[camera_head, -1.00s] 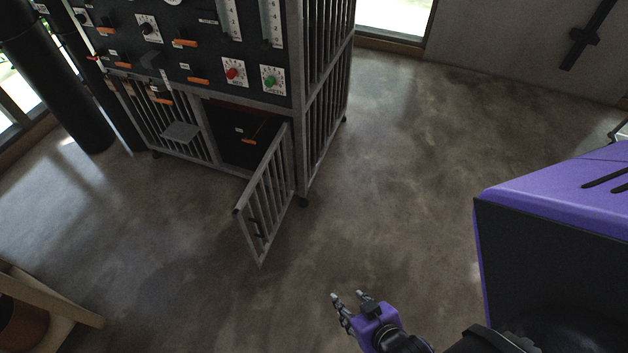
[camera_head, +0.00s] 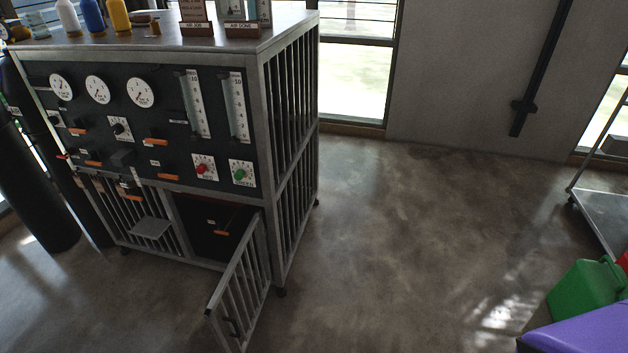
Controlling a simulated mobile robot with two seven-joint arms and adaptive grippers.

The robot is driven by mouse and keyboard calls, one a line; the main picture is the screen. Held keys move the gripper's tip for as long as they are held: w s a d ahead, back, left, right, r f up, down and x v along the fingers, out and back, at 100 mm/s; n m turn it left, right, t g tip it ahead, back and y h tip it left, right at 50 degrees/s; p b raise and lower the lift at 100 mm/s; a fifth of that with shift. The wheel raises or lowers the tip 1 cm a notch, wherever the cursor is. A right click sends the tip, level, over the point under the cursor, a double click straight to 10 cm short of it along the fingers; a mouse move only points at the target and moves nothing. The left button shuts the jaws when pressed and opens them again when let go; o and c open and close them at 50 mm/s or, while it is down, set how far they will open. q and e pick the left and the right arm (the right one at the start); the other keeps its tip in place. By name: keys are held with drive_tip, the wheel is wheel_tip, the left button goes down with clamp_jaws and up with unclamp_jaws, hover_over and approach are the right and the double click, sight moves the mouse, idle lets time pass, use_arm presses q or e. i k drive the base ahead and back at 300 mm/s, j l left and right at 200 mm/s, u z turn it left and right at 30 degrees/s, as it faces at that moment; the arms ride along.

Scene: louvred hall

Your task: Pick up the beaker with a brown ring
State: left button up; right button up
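I see no beaker with a brown ring in the head view. On top of the grey cabinet (camera_head: 290,150) stand a white bottle (camera_head: 68,18), a blue bottle (camera_head: 93,16) and a yellow bottle (camera_head: 120,15). A small brown item (camera_head: 154,28) lies near them, too small to make out. Neither of my grippers is in view.
The cabinet's front panel has gauges, orange-handled valves and red and green knobs. Its lower barred door (camera_head: 240,290) hangs open into the room. A green jerrycan (camera_head: 585,288) and a metal cart (camera_head: 610,215) stand at the right. The concrete floor (camera_head: 400,240) between is clear.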

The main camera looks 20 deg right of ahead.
sight(37, 22)
drive_tip(key=i+j+z, duration=0.15)
drive_tip(key=i+j, duration=0.75)
